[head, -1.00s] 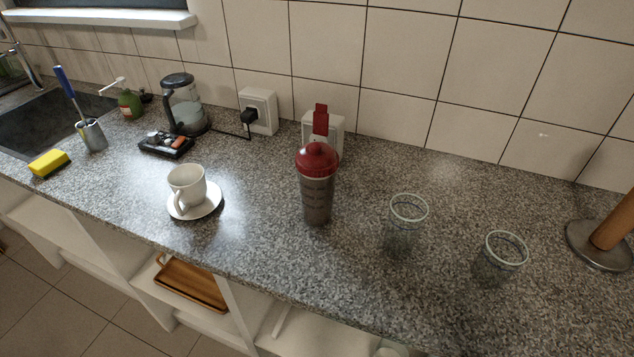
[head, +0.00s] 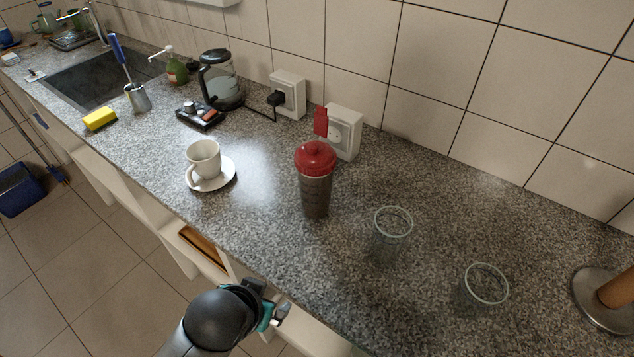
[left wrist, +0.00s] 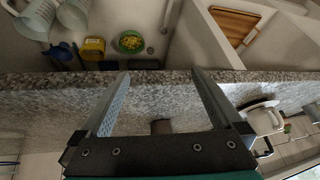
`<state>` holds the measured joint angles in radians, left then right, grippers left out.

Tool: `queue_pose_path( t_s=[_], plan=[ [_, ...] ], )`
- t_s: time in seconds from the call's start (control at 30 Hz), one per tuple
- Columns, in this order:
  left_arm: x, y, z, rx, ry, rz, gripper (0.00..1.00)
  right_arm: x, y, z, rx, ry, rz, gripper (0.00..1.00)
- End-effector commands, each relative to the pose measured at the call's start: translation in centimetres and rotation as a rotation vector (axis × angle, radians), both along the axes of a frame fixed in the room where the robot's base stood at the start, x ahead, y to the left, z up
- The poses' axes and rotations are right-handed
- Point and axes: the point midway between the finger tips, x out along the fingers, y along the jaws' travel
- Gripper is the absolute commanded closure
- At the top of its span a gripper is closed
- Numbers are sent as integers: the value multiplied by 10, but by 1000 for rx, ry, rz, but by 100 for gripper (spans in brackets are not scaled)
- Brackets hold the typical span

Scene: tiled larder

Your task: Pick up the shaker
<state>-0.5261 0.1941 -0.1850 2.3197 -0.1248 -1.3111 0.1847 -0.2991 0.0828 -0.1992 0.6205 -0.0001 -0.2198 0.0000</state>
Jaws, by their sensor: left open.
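The shaker (head: 315,190) stands upright on the granite worktop in the head view, with a dark, see-through body and a red lid with a raised red flap. My left gripper (head: 275,314) is in front of the worktop's front edge, below and left of the shaker, and apart from it. In the left wrist view my left gripper (left wrist: 160,73) has its two fingers spread with nothing between them. A dark brown piece, likely the shaker (left wrist: 160,127), shows low between the fingers; the rest is hidden by the gripper body. My right gripper is not in view.
Two glasses (head: 391,236) (head: 485,285) stand right of the shaker. A white cup (head: 204,158) on a saucer (head: 226,180) is to its left. A wall socket (head: 343,132) is behind it. The worktop directly in front of the shaker is clear.

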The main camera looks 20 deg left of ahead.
Motion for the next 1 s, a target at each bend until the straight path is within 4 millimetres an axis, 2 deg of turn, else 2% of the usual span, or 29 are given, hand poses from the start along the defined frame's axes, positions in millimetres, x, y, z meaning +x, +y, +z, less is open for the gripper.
queue_pose_path(
  t_s=[0.03, 0.07, 0.27, 0.4, 0.53, 0.73, 1.0],
  plan=[
    [-1, 0, 16, -2, -14, 6, 0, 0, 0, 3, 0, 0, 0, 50],
    [-1, 0, 24, -4, -20, 9, 0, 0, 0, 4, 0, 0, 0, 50],
    [54, 4, 55, 7, -325, 57, 0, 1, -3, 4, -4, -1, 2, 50],
    [82, -6, 84, -39, -528, 35, 0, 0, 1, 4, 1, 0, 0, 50],
    [95, -18, 103, -91, -645, 0, 0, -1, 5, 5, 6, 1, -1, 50],
    [105, -25, 107, -119, -693, -18, 0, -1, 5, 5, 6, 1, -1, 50],
    [140, -26, 93, -117, -692, -17, 0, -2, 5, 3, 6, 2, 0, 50]
  ],
)
